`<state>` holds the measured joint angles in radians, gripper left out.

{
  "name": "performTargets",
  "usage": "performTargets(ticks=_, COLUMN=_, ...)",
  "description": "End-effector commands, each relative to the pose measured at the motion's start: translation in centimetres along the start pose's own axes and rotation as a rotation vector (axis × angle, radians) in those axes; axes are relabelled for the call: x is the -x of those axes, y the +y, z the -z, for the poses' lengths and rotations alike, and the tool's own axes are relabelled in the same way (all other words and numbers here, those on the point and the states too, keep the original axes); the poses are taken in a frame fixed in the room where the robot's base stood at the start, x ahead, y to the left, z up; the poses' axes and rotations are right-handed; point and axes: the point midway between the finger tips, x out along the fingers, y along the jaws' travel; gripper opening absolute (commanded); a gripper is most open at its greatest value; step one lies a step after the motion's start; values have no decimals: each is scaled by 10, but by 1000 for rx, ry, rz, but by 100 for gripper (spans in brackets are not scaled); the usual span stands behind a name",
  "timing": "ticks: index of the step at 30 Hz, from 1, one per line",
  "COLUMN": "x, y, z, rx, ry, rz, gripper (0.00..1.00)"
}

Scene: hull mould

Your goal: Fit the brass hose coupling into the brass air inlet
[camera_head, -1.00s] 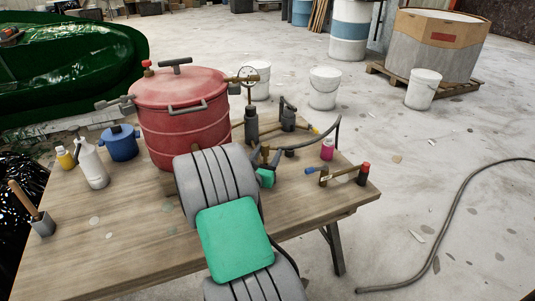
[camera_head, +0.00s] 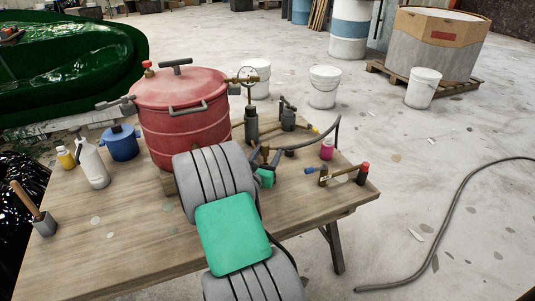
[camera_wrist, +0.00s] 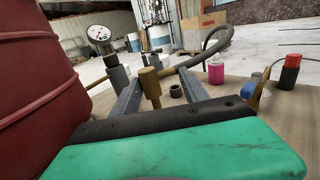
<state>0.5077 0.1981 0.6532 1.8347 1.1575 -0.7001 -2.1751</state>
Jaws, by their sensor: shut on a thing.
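My gripper (camera_head: 263,160) is low over the wooden table, just right of the red pot, its fingers pointing away from me. In the wrist view, my gripper (camera_wrist: 157,92) has a brass hose coupling (camera_wrist: 150,82) upright between its two grey fingers. The coupling's lower end is partly hidden. A dark hose (camera_wrist: 215,45) curves away behind it. I cannot tell which brass part is the air inlet; the coupling looks apart from the gauge pipework.
Grey bottle-like tools (camera_head: 251,125) stand behind my gripper. A white bottle (camera_head: 92,165) and blue pot (camera_head: 121,145) stand left.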

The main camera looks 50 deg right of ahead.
Motion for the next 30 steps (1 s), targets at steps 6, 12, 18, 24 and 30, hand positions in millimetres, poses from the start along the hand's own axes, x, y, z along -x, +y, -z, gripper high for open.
performTargets(ticks=6, x=0, y=0, z=2, rx=0, ry=0, rz=0, gripper=4)
performTargets(ticks=12, x=0, y=0, z=8, rx=-1, ry=0, rz=0, gripper=4)
performTargets(ticks=18, x=0, y=0, z=13, rx=0, ry=0, rz=0, gripper=4)
performTargets(ticks=24, x=0, y=0, z=18, rx=1, ry=0, rz=0, gripper=4)
performTargets(ticks=30, x=0, y=0, z=23, rx=1, ry=-1, rz=0, gripper=4)
